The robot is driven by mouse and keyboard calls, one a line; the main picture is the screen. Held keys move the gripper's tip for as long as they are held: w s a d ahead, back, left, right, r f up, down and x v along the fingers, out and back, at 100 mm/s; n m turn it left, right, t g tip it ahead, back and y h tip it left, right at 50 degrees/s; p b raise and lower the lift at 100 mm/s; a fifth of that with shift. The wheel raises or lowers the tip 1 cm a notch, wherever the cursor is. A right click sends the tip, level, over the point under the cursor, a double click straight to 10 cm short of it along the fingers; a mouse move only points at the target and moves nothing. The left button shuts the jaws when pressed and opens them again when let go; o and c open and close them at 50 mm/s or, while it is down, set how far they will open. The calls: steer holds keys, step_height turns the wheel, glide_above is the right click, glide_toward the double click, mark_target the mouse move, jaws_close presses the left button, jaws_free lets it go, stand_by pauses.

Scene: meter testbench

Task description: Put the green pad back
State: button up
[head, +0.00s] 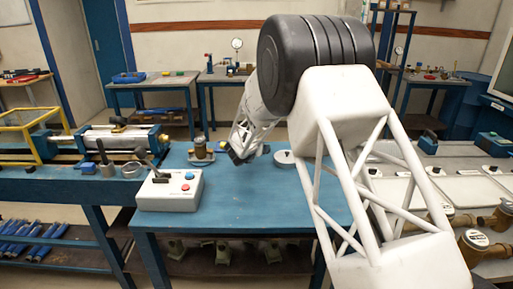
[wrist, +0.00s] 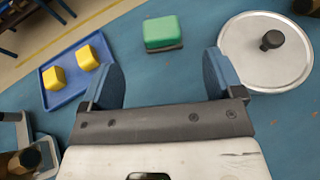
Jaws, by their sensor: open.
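The green pad (wrist: 161,32) shows in the wrist view as a green block on a thin dark base, on the blue table top (wrist: 190,75). My gripper (wrist: 164,72) is open and empty, its two blue-grey fingers spread wide. The pad lies beyond the fingertips, roughly centred between them and apart from them. In the head view my gripper (head: 243,155) is low over the blue table, and I cannot make out the pad there.
In the wrist view a blue tray (wrist: 50,74) with two yellow blocks (wrist: 87,57) lies left. A round metal lid (wrist: 238,42) with a black knob lies right, near the right finger. In the head view a control box (head: 170,190) stands at the table's front left.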

stand_by(0.4)
steer(key=shift+s+d+r+n+y, duration=0.15)
steer(key=shift+r+n+y, duration=0.15)
steer(key=shift+r+n, duration=0.15)
steer(key=s+d+r+n+g+y, duration=0.1)
steer(key=s+d+r+n+y, duration=0.25)
steer(key=s+r+n, duration=0.75)
steer(key=s+d+r+n+g+y, duration=0.15)
steer(key=s+r+n+y, duration=0.25)
steer(key=s+r+n, duration=0.65)
steer(key=s+d+f+n+g+h, duration=0.1)
steer(key=s+d+n, duration=0.3)
steer(key=s, duration=1.1)
steer(key=s+d+f+n+g+h, duration=0.1)
steer(key=s+d+f+n+g, duration=0.2)
steer(key=s+n, duration=0.5)
steer(key=s+d+f+n+g+h, duration=0.1)
steer(key=s+d+n, duration=0.4)
steer(key=s, duration=1.8)
steer(key=shift+d+f+n+g, duration=0.25)
steer(key=shift+f+n+g, duration=0.3)
steer(key=shift+g, duration=0.7)
